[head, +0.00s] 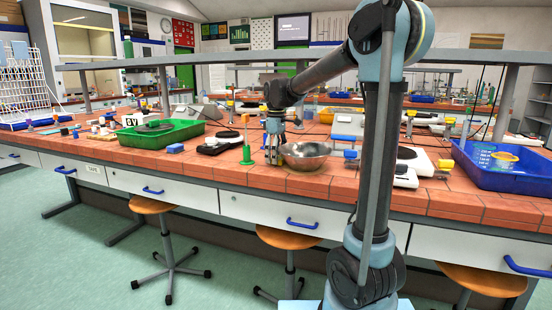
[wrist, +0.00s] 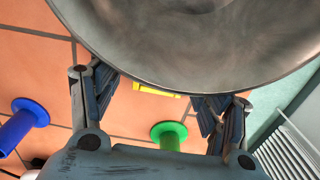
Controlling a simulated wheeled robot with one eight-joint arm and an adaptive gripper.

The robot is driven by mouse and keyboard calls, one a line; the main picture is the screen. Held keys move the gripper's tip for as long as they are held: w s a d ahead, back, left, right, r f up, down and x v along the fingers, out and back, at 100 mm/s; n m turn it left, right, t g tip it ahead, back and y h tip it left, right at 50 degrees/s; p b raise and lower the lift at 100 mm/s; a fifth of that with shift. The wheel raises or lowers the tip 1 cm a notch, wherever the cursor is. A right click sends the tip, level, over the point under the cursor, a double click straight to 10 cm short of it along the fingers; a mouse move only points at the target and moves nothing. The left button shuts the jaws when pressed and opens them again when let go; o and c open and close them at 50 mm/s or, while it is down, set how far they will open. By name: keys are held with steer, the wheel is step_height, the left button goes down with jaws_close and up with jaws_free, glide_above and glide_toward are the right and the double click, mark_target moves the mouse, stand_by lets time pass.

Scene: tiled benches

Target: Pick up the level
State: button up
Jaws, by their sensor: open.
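A short yellow bar (wrist: 155,90), which looks like the level, shows in the wrist view on the orange tiles, just beyond and between my fingers. The metal bowl hides part of it. I cannot make it out in the head view. My gripper (head: 273,155) points down at the bench, close to the left side of the metal bowl (head: 305,155). In the wrist view my gripper (wrist: 162,92) has its fingers spread apart with nothing between them. The bowl (wrist: 200,45) fills the top of that view and overlaps the fingertips.
A green stand (head: 247,155) is just left of my gripper. A green flanged piece (wrist: 169,133) and a blue one (wrist: 22,122) show in the wrist view. A green tray (head: 160,135) lies left, a blue tray (head: 500,178) right. A shelf (head: 230,57) runs above the bench.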

steer(key=shift+f, duration=0.25)
steer(key=c, duration=1.1)
